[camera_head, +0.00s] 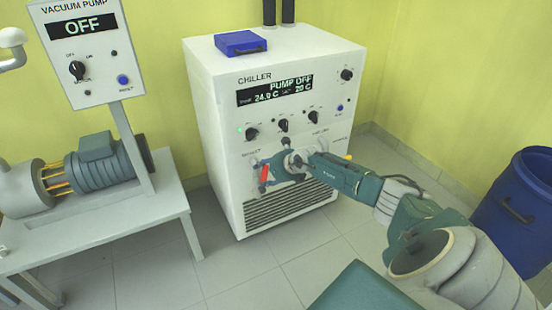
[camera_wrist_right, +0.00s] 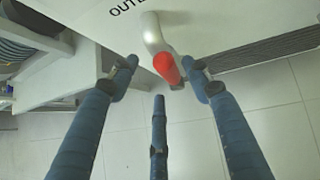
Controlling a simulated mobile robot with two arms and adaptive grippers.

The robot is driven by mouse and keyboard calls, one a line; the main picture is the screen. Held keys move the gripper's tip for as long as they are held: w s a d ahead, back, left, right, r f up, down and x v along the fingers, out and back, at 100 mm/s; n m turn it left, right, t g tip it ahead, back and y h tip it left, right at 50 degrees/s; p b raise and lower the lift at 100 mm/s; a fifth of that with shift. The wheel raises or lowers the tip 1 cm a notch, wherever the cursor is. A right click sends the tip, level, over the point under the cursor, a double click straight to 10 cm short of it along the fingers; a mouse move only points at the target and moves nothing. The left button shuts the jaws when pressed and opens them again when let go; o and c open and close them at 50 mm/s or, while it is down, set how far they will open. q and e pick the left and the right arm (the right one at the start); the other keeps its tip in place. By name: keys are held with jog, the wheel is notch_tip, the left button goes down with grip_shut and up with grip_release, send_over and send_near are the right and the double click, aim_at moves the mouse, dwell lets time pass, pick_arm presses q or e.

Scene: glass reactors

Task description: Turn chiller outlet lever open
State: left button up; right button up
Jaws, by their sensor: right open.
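The chiller (camera_head: 225,100) is a white cabinet with a dark display reading PUMP OFF, 24.0 C and 20 C. Its outlet lever has a red handle (camera_head: 264,173) low on the front face, at the left. In the right wrist view the red handle (camera_wrist_right: 167,68) hangs beside a bent metal outlet pipe (camera_wrist_right: 152,32), under partly cut-off lettering. My right gripper (camera_head: 272,166) is at the chiller front, close to the lever. Its blue fingers (camera_wrist_right: 163,80) are spread apart around the red handle, with visible gaps on both sides. My left gripper is not in view.
Several black knobs (camera_head: 283,125) sit above the lever, and a vent grille (camera_head: 290,203) lies below. A vacuum pump (camera_head: 100,165) on a white table stands at left, its panel reading OFF. A blue bin (camera_head: 515,205) stands at right. Tiled floor in front is mostly clear.

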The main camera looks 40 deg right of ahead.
jog(key=v, duration=0.8)
jog(key=shift+s+r, duration=0.2)
jog(key=shift+s, duration=0.05)
jog(key=shift+d, duration=0.1)
